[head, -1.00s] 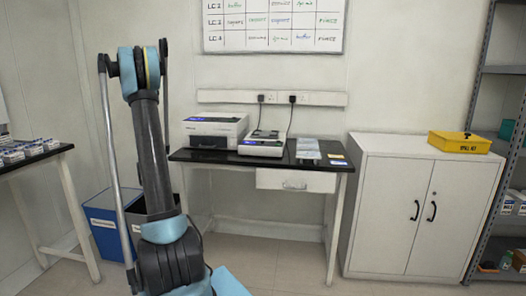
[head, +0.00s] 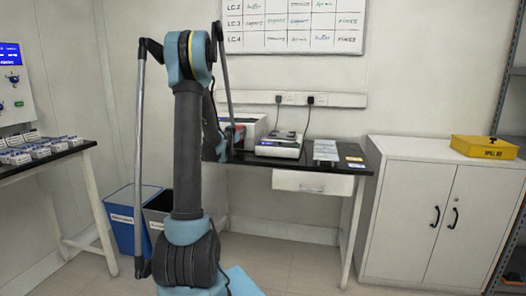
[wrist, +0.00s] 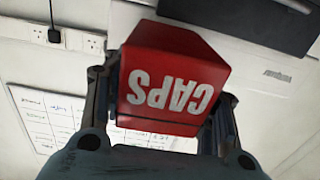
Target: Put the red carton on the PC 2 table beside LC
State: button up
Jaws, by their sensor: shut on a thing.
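The red carton (wrist: 172,75), with white "CAPS" lettering upside down, fills the middle of the wrist view. My gripper (wrist: 163,92) is shut on it, one finger at each side. My arm hides most of the gripper there. I cannot tell whether the carton touches anything below it. No PC 2 or LC table label is readable.
A left table (head: 75,148) carries several small boxes and a blue-screened machine (head: 14,85). Blue (head: 130,218) and dark bins stand between. A white cabinet (head: 420,215) bears a yellow case (head: 484,147).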

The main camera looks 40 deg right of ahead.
jog(key=shift+f, duration=4.55)
jog(key=o, duration=1.1)
jog(key=shift+o, duration=0.2)
